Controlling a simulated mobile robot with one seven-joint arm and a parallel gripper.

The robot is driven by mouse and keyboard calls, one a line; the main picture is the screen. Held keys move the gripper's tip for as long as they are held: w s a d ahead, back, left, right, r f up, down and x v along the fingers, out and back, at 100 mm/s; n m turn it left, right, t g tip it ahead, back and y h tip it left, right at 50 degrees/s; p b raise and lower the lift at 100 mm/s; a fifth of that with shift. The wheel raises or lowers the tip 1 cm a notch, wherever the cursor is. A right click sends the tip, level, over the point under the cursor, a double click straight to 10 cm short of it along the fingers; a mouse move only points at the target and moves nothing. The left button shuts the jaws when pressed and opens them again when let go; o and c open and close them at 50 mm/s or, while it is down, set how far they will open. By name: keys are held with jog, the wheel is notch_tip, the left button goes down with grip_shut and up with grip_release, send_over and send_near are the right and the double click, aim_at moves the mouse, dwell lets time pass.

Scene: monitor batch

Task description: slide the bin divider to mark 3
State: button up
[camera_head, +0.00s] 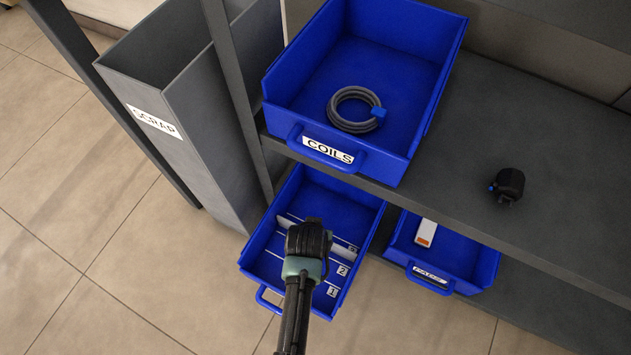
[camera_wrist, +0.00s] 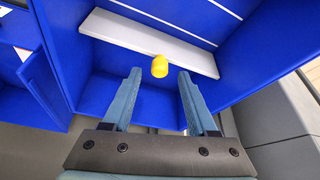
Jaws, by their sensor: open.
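The bin divider (camera_head: 344,251) is a pale plate across the blue lower bin (camera_head: 249,259), partly hidden by my gripper in the head view. Floor labels 1 (camera_head: 333,291) and 2 (camera_head: 343,269) show on the near side of it; a third label beside the plate is mostly covered. In the wrist view the divider (camera_wrist: 120,30) carries a yellow knob (camera_wrist: 160,66). My gripper (camera_head: 308,235) is over the bin. In the wrist view my gripper (camera_wrist: 160,76) is open, its fingertips on either side of the knob's line, with gaps; whether they reach its depth I cannot tell.
The COILS bin (camera_head: 278,105) with a grey cable coil (camera_head: 340,94) sits on the shelf (camera_head: 470,150) above. A second lower bin (camera_head: 488,267) with a white-and-orange item (camera_head: 426,232) is at right. A SCRAP bin (camera_head: 215,150) stands left. A black device (camera_head: 510,183) is on the shelf.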

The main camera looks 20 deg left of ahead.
jog(key=shift+b+x, duration=0.45)
jog(key=shift+x, duration=0.6)
grip_shut()
dwell(0.7)
